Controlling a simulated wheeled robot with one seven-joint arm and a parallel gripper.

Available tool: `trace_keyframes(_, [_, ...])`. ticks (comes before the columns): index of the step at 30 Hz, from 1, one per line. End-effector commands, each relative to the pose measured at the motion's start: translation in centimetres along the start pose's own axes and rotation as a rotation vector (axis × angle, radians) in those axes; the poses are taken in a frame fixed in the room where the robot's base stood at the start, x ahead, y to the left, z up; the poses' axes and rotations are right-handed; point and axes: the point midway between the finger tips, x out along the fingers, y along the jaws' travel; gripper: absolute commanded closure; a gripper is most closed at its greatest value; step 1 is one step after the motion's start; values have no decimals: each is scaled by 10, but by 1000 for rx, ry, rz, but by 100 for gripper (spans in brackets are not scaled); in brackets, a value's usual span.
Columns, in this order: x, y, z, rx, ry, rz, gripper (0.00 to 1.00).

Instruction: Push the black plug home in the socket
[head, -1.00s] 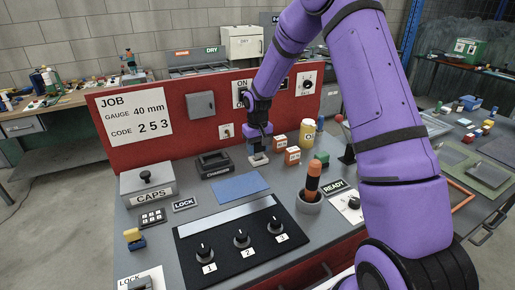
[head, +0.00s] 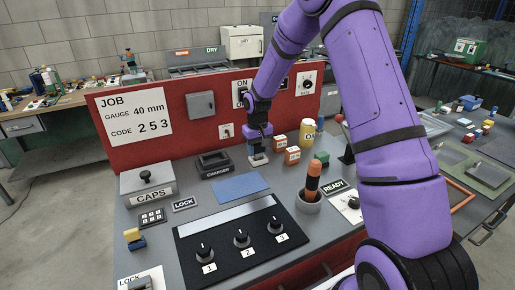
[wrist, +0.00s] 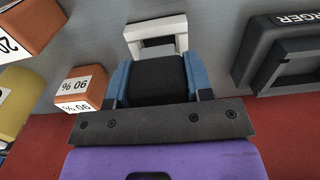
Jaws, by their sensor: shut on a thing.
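My gripper (head: 257,154) points down at the bench, just in front of the red panel. In the wrist view its two blue fingers (wrist: 119,84) are shut on the black plug (wrist: 158,80), a dark block between them. A pale U-shaped holder (wrist: 156,36) lies just beyond the plug; it also shows under the gripper in the head view (head: 258,161). I cannot tell whether plug and holder touch. A white wall socket (head: 226,131) is on the red panel, left of the gripper and apart from it.
The black charger (head: 215,163) stands left of the gripper. Orange-and-white boxes (head: 292,155) and a yellow canister (head: 307,132) stand close on its right. A blue mat (head: 239,187) lies in front. The red panel (head: 160,150) rises behind.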

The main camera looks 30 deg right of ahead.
Motion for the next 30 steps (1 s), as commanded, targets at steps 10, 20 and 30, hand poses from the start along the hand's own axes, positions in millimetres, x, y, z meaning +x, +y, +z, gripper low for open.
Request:
trace_keyframes(10, [8, 0, 0, 0, -2, 0, 77])
trace_keyframes(20, [15, 0, 0, 0, 0, 0, 77])
trace_keyframes(30, [16, 0, 0, 0, 0, 0, 24])
